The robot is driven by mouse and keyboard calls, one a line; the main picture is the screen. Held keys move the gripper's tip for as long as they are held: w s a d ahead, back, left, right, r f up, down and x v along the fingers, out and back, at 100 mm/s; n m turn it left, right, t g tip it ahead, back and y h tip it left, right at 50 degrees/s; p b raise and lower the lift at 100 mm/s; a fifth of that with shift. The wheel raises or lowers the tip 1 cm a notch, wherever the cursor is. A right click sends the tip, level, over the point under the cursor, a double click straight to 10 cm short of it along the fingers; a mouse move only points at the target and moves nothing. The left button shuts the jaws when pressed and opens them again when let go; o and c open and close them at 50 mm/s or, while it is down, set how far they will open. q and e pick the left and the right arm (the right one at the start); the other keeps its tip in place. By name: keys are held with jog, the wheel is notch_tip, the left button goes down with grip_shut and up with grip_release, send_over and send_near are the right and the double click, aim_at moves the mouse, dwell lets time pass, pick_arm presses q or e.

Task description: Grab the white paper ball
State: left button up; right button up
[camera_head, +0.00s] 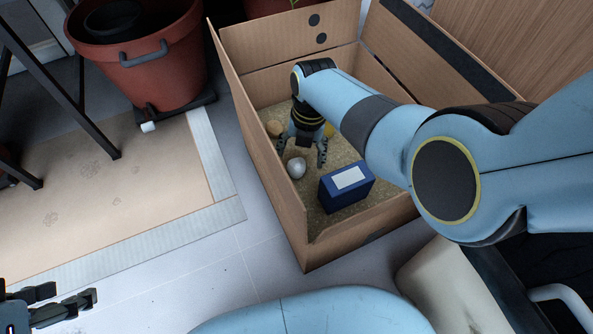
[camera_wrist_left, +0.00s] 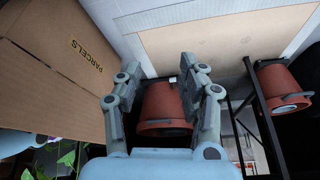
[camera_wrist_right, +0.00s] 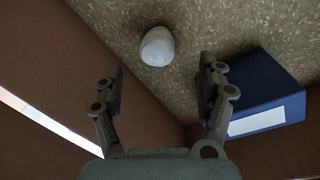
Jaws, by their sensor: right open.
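The white paper ball (camera_head: 296,168) lies on the floor of a cardboard box (camera_head: 262,172), close to the box's left wall. It also shows in the right wrist view (camera_wrist_right: 157,46), beyond the fingertips and between their lines. My right gripper (camera_head: 302,160) reaches down into the box with its fingers spread on either side, just behind the ball and apart from it. In the right wrist view the open fingers (camera_wrist_right: 160,75) hold nothing. My left gripper (camera_head: 92,298) is at the lower left of the head view, outside the box. Its fingers (camera_wrist_left: 188,65) are apart and empty.
A blue box with a white label (camera_head: 346,187) stands right of the ball, near my right gripper's finger. Yellowish round things (camera_head: 275,128) lie behind the gripper. The box walls rise around. A red pot (camera_head: 140,60) stands outside, left.

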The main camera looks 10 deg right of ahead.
aim_at(298, 162)
pick_arm(q)
jog(key=shift+w+f+t+b, duration=0.3)
jog(key=shift+f+t, duration=0.15)
jog(key=shift+f, duration=0.25)
jog(key=shift+w+f+t+b, duration=0.25)
jog(key=shift+f+t, duration=0.2)
jog(key=shift+f, duration=0.25)
pick_arm(e)
jog(key=shift+w+a+f, duration=0.1)
jog(key=shift+a+f, duration=0.05)
jog(key=shift+f, duration=0.75)
